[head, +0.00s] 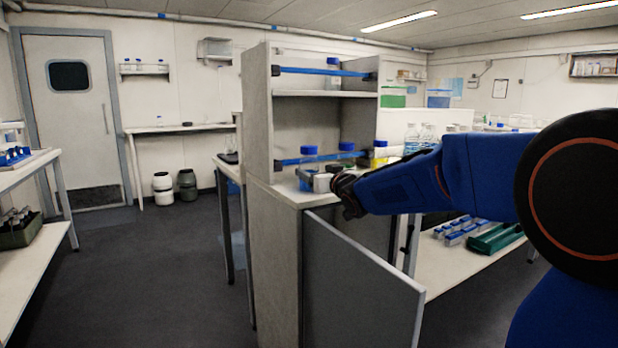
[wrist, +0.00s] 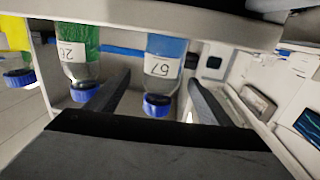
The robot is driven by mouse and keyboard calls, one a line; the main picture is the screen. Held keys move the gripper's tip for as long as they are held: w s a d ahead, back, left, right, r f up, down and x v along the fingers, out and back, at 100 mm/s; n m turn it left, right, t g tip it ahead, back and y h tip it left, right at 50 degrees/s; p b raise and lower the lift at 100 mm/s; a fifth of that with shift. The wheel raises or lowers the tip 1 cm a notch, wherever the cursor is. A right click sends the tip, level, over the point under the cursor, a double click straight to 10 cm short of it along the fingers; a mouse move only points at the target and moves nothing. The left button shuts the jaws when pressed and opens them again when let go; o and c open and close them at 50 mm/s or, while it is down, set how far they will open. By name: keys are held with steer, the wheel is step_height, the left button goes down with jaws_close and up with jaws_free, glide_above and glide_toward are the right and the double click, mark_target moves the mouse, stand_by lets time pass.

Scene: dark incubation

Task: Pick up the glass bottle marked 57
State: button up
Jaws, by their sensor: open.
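A glass bottle with blue liquid, a blue cap and a white label (wrist: 165,62) hangs upside down in the turned wrist view. Its label shows a two-digit number that looks like 57, but it is small and inverted. In the head view this bottle (head: 309,157) is the leftmost on the cabinet's lower shelf. My gripper (wrist: 160,80) is open, with one finger on each side of the bottle in the wrist view. Whether the fingers touch it cannot be told. In the head view my gripper (head: 322,182) is at the shelf front, partly covering the bottles.
A green bottle (wrist: 80,50) stands beside it, and a yellow one (wrist: 17,45) beyond. A blue bar (head: 300,161) runs across the shelf front. An upper shelf (head: 310,93) is above. An open cabinet door panel (head: 355,280) stands below my arm. The floor at left is clear.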

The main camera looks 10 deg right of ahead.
mark_target(309, 167)
steer(key=x, duration=0.5)
steer(key=shift+a, duration=0.1)
steer(key=shift+s, duration=0.1)
steer(key=shift+c, duration=0.4)
steer(key=shift+r, duration=0.1)
steer(key=c, duration=1.4)
steer(key=shift+o, duration=0.2)
steer(key=shift+r, duration=0.15)
